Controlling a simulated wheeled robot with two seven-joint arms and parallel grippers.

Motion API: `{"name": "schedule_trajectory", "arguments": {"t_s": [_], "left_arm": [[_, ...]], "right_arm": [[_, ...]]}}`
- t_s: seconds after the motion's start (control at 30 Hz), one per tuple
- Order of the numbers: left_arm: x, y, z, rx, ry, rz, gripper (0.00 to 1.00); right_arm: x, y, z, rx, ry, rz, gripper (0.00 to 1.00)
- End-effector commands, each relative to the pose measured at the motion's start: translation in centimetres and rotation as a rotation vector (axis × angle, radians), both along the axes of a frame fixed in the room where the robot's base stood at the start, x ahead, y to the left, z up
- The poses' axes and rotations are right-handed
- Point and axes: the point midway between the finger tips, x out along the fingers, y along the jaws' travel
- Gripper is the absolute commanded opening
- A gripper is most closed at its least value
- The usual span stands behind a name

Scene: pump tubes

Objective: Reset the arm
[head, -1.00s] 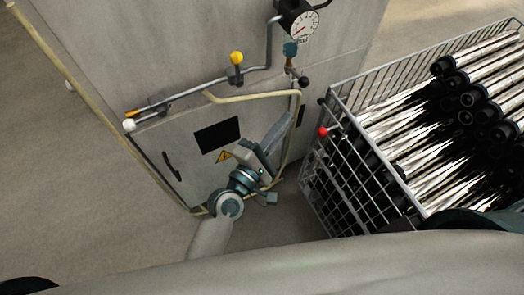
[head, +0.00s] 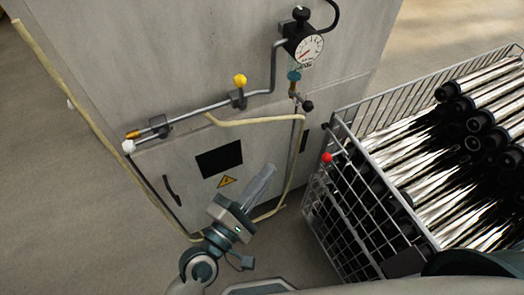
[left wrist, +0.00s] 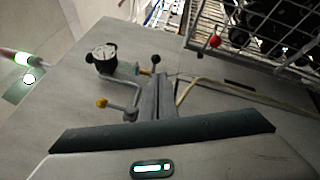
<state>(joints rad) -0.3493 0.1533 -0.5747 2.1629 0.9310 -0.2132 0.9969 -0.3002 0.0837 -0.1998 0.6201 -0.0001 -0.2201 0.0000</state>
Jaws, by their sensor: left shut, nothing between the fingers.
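My left gripper (head: 262,180) is in the lower middle of the head view, in front of the grey cabinet (head: 190,65). Its fingers are shut with nothing between them and point up and to the right. It also shows in the left wrist view (left wrist: 166,82), its closed fingers pointing up over the cabinet front. It looks apart from the cabinet and the hose, though the depth is hard to judge. My right gripper is not in view.
The cabinet carries a pressure gauge (head: 309,49), a yellow-knobbed valve (head: 240,80), metal pipes and a pale hose (head: 262,122). A wire basket (head: 352,225) filled with shiny tubes (head: 480,140) stands at the right. Floor at the left is clear.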

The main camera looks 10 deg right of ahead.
Motion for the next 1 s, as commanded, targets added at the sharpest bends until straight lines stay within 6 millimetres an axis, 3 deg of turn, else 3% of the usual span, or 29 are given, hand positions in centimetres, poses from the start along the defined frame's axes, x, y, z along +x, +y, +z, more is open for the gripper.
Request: {"name": "schedule_trajectory", "arguments": {"t_s": [0.27, 0.37, 0.47, 0.57, 0.67, 0.87, 1.0], "left_arm": [[0.1, 0.0, -0.2, 0.005, 0.000, 0.001, 0.00], [0.3, 0.1, -1.3, 0.033, 0.002, 0.007, 0.00], [0.8, 0.3, -3.7, 0.094, 0.004, 0.020, 0.00], [1.4, 0.8, -7.6, 0.195, 0.008, 0.036, 0.00], [2.0, 1.8, -12.7, 0.333, 0.011, 0.050, 0.00], [1.7, 5.2, -24.8, 0.663, 0.029, 0.043, 0.00], [0.1, 8.5, -32.9, 0.890, 0.045, 0.001, 0.00]], "right_arm": [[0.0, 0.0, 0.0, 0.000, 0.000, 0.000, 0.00], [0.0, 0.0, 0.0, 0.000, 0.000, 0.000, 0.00], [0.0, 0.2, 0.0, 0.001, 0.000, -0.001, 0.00], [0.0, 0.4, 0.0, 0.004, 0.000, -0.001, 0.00], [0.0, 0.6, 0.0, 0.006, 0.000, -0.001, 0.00], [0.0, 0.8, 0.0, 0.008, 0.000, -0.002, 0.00], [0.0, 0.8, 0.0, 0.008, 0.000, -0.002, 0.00]]}}
